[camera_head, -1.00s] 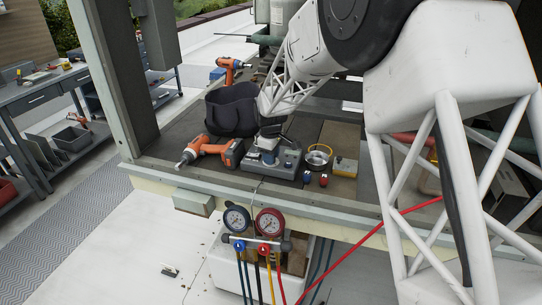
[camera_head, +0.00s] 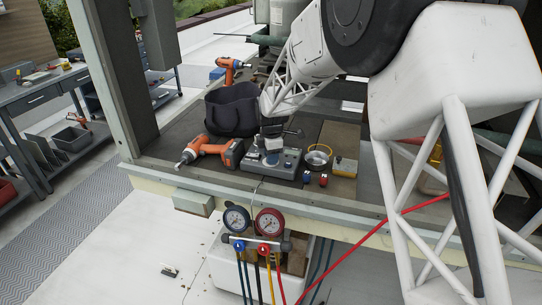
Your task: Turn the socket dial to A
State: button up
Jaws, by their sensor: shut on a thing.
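A small grey box with dials (camera_head: 285,165) sits on the dark shelf near its front edge. Its sockets and dials show on its top face, but their lettering is too small to read. My gripper (camera_head: 272,141) is over the box's back left part, pointing down, at a knob on the top. It appears shut on that knob, a socket dial; the fingertips are small and the dial is partly hidden. Which position the dial points to cannot be made out.
An orange drill (camera_head: 210,149) lies just left of the box, with a dark tool bag (camera_head: 232,108) behind it. A yellow-rimmed cup (camera_head: 318,157) and a yellow meter (camera_head: 345,166) stand to the right. Pressure gauges (camera_head: 253,220) hang below the shelf edge.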

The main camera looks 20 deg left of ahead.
jog(key=shift+r, duration=0.1)
dwell(0.3)
jog(key=o, duration=0.9)
jog(key=shift+o, duration=0.2)
jog(key=shift+s+d+r, duration=0.1)
jog(key=shift+r, duration=3.75)
